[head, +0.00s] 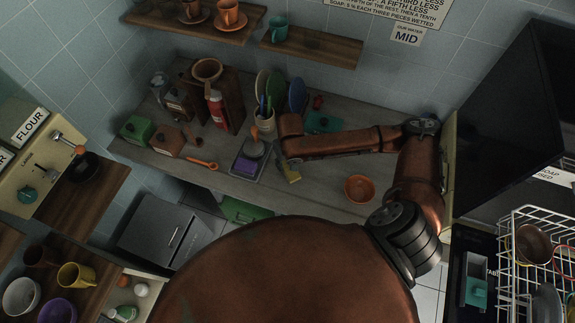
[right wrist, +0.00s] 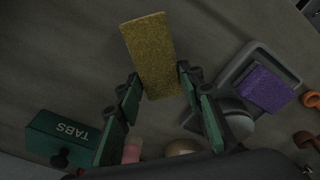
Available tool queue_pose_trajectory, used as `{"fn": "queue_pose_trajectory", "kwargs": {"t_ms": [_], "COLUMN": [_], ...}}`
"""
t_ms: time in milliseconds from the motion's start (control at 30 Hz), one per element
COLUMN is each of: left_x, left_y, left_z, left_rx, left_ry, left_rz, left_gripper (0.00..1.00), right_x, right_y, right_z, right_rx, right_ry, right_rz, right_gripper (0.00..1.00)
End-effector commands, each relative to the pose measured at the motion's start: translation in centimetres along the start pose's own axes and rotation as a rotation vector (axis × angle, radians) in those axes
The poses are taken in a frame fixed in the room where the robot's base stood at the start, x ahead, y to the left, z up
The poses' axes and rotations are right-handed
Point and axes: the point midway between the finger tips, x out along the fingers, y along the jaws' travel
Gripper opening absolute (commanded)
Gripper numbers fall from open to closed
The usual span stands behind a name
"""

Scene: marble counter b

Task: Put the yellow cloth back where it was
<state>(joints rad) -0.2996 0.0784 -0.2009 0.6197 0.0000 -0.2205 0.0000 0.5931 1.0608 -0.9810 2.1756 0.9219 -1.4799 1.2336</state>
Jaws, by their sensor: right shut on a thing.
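The yellow cloth (head: 289,173) is a flat oblong piece near the front edge of the counter, right of a grey tray. In the right wrist view the yellow cloth (right wrist: 149,50) stretches out from between the fingertips. My right gripper (head: 284,157) is shut on its near end; the gripper also shows in the right wrist view (right wrist: 160,84). I cannot tell whether the cloth touches the counter. A purple block (head: 244,166) lies in the grey tray (head: 262,165), beside a grey rounded thing. My left gripper is not in view.
A green TABS box (right wrist: 68,137) stands on the counter. An orange bowl (head: 359,189) sits to the right, and an orange spoon (head: 203,163) lies left of the tray. A crock (head: 265,124) and upright plates stand behind. The counter around the bowl is clear.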

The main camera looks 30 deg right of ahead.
Motion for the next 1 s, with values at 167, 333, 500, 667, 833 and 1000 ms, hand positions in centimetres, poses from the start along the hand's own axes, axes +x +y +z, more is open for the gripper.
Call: {"fn": "queue_pose_trajectory", "kwargs": {"t_ms": [167, 333, 500, 667, 833, 1000], "left_x": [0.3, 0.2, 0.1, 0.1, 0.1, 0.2], "left_y": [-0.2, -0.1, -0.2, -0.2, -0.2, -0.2], "left_z": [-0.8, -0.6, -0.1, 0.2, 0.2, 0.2], "left_rx": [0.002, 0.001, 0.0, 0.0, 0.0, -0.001], "left_ry": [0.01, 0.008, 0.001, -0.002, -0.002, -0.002], "left_rz": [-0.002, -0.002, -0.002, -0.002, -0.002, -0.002], "left_gripper": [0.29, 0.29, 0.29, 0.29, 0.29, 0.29], "right_x": [2.1, 2.0, 2.2, 2.2, 2.2, 2.1], "right_y": [-0.1, -0.1, -0.1, -0.1, -0.1, -0.1], "right_z": [0.3, 0.3, 0.3, 0.3, 0.3, 0.3], "right_rx": [-0.001, -0.002, -0.001, -0.001, -0.001, -0.002], "right_ry": [-0.002, -0.001, 0.0, -0.001, -0.001, 0.0], "right_rz": [-0.001, -0.001, 0.0, 0.0, 0.0, 0.0], "right_gripper": [0.0, 0.0, 0.37, 0.48, 0.53, 0.53]}}
